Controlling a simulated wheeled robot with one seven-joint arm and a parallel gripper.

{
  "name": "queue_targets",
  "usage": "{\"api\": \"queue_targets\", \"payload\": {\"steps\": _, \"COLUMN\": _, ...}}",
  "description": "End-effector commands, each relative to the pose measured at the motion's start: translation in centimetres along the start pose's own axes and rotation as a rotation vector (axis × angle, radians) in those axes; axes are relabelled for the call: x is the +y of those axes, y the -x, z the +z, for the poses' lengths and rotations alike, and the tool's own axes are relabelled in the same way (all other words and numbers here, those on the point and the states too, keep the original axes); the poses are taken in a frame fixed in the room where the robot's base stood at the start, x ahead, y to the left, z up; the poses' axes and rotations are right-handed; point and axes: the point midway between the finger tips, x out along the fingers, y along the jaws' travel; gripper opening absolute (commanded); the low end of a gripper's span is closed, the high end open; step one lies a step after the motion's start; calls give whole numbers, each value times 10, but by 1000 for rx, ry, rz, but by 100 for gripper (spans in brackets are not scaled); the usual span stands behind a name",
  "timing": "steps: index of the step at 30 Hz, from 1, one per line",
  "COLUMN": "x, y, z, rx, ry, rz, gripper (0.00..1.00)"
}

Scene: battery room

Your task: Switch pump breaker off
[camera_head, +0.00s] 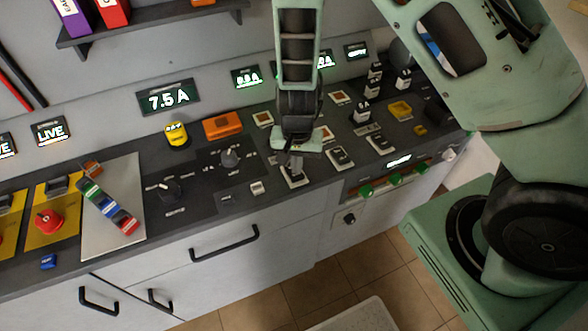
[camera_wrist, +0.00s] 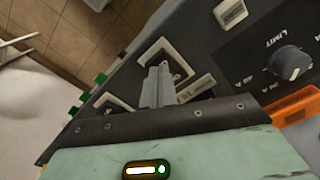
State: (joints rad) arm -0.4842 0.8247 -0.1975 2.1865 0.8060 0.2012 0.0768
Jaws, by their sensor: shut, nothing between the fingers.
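My gripper (camera_head: 296,162) is shut and empty, pointing down at the front row of breakers on the dark console. Its fingertips are at or just above a white-framed breaker (camera_head: 294,178), whose rocker they partly cover. In the wrist view the shut fingers (camera_wrist: 157,88) overlap a white-framed breaker (camera_wrist: 172,56); I cannot tell whether they touch it. Two more breakers, a middle one (camera_head: 340,158) and a right one (camera_head: 380,144), stand to the right in the same row. No label naming the pump is readable, and the switch position under my fingers is hidden.
An orange block (camera_head: 222,125) and a limit knob (camera_head: 230,158) lie left of my gripper. Green knobs (camera_head: 394,179) stick out from the console front. Lit displays line the back panel (camera_head: 168,98).

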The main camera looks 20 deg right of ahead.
Motion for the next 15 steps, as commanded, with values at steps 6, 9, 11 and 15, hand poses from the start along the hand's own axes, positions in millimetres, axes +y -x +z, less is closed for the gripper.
{"api": "queue_targets", "payload": {"steps": 6, "x": 0, "y": -4, "z": 0, "rx": 0, "ry": 0, "rz": 0, "gripper": 0}}
{"api": "queue_targets", "payload": {"steps": 9, "x": 0, "y": -5, "z": 0, "rx": 0, "ry": 0, "rz": 0, "gripper": 0}}
{"api": "queue_targets", "payload": {"steps": 11, "x": 0, "y": -6, "z": 0, "rx": 0, "ry": 0, "rz": 0, "gripper": 0}}
{"api": "queue_targets", "payload": {"steps": 15, "x": 0, "y": -8, "z": 0, "rx": 0, "ry": 0, "rz": 0, "gripper": 0}}
